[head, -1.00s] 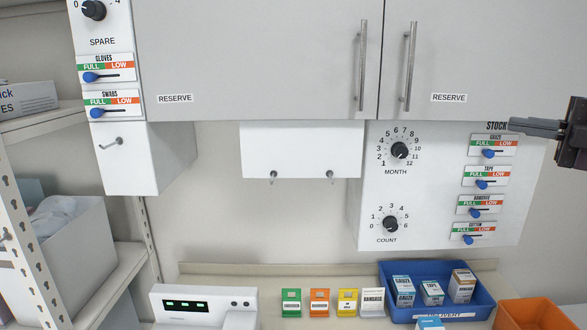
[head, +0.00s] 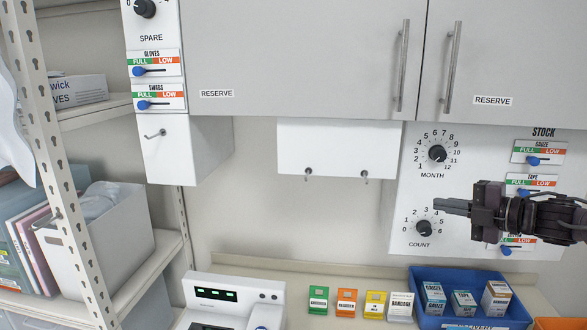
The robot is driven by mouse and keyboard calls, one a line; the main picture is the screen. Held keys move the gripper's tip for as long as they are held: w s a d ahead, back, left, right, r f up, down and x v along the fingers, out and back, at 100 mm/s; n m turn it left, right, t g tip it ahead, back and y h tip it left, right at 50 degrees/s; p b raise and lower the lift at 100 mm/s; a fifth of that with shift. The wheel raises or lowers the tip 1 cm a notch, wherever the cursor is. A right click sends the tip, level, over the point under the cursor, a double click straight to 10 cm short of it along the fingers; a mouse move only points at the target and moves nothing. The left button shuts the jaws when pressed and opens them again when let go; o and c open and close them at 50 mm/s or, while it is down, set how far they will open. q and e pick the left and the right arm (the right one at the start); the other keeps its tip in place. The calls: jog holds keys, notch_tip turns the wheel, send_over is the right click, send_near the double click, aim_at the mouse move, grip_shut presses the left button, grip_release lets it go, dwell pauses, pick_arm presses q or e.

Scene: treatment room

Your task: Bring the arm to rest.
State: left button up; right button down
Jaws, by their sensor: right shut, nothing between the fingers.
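My right gripper (head: 452,207) comes in from the right edge, its fingers shut and empty, pointing left. It hangs in front of the white stock panel (head: 408,165), near the COUNT knob (head: 424,228) and below the MONTH knob (head: 437,154). I cannot tell whether it touches the panel. My arm hides part of the lower sliders. The GAUZE slider (head: 533,161) shows above it. My left gripper is not in the view.
Closed grey cabinets (head: 300,60) with bar handles span the top. Below, the counter holds a white device (head: 232,296), several small coloured boxes (head: 346,302) and a blue bin (head: 472,322) of cartons. A shelf rack (head: 60,170) stands at the left.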

jog(key=s+a+f+m+h, duration=0.3)
jog(key=a+f+m, duration=0.2)
jog(key=a+f, duration=0.5)
jog(key=s+a+f+m+h, duration=0.3)
jog(key=a+f+m, duration=0.3)
jog(key=f, duration=0.7)
jog(key=s+f+m+g+h, duration=0.1)
jog(key=s+f+m+g, duration=0.25)
jog(key=s, duration=0.45)
jog(key=s+f+m+g+h, duration=0.2)
jog(key=s+f+m, duration=0.15)
jog(key=s, duration=0.55)
jog(key=s+f+m+g+h, duration=0.1)
jog(key=s+f+m+g, duration=0.15)
jog(key=s+m, duration=0.4)
jog(key=s+f+n+g+b, duration=0.1)
jog(key=s+f+b, duration=0.15)
jog(key=f, duration=1.55)
jog(key=s+f+n+g+b, duration=0.15)
jog(key=f+b, duration=0.25)
jog(key=f, duration=1.5)
jog(key=s+d+f+b, duration=0.2)
jog(key=s+f, duration=0.7)
jog(key=f, duration=0.1)
jog(key=s+d+f+b, duration=0.1)
jog(key=s+f+b, duration=0.1)
jog(key=s+f, duration=0.8)
jog(key=shift+s+d+f+g, duration=0.2)
jog(key=shift+d+f+g, duration=0.2)
jog(key=shift+f, duration=0.4)
